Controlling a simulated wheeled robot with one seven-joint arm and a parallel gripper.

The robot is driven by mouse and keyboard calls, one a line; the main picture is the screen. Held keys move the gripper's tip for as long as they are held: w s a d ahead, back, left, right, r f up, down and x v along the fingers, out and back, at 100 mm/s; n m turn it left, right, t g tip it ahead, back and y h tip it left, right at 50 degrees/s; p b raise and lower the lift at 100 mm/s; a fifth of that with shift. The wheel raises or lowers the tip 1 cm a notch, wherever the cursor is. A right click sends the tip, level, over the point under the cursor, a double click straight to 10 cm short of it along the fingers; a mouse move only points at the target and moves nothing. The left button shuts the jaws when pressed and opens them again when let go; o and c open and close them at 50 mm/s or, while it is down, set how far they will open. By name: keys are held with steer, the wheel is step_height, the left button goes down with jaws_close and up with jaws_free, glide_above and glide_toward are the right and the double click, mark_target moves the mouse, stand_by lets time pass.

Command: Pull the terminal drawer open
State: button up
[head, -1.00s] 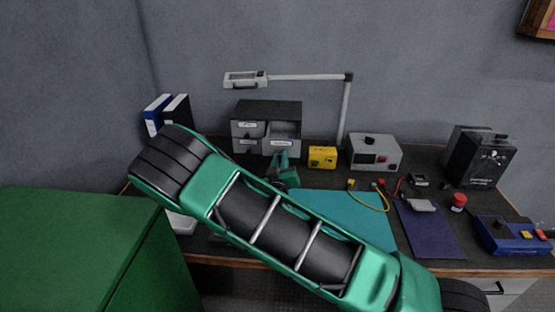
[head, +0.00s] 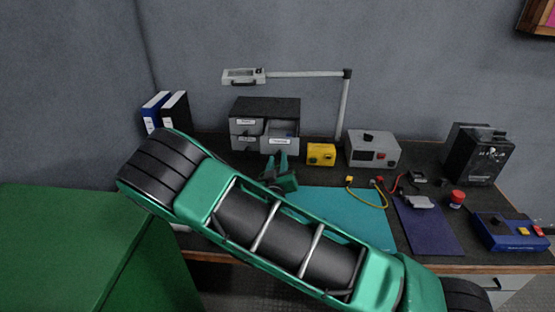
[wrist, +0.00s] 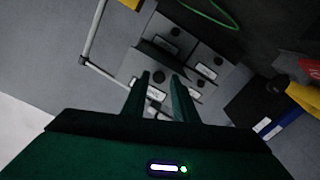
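A small grey drawer cabinet (head: 265,104) with a dark top stands at the back left of the bench. Its lower right drawer (head: 281,131) stands out from the cabinet, with its inside showing. A white label is on its front, too small to read surely, so I cannot confirm it is the terminal drawer. My gripper (head: 277,155) is just in front of and below that drawer front, fingers apart. In the wrist view, my gripper (wrist: 161,78) is open, with the labelled drawer front (wrist: 155,94) seen between and beyond the fingers. Nothing is held; contact cannot be told.
A yellow box (head: 321,154) and a grey meter box (head: 373,150) stand right of the cabinet. A lamp arm (head: 345,108) rises behind. Binders (head: 163,110) stand left.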

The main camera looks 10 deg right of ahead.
steer(key=v, duration=0.8)
steer(key=shift+s, duration=0.1)
steer(key=s+d+r+m+g+h, duration=0.1)
steer(key=s+d+m+g+h, duration=0.2)
steer(key=d, duration=0.5)
steer(key=s+d+m+g+h, duration=0.15)
steer(key=d+g, duration=0.25)
steer(key=d, duration=0.4)
steer(key=s+d+r+m+g+h, duration=0.1)
steer(key=s+d+m+g+h, duration=0.1)
steer(key=d+m+g, duration=0.35)
steer(key=s+d+g+y, duration=0.3)
steer(key=s+d+g, duration=0.1)
steer(key=s+d, duration=0.6)
steer(key=s+a+r+n+y, duration=0.1)
steer(key=s+a+r+y, duration=0.2)
steer(key=s, duration=0.6)
steer(key=s+a+r+n+y, duration=0.1)
steer(key=s+a+r+y, duration=0.2)
steer(key=s+r+y, duration=0.3)
steer(key=s, duration=0.4)
steer(key=shift+s+a+n+g, duration=0.25)
steer(key=shift+n+g, duration=0.1)
steer(key=shift+n, duration=0.05)
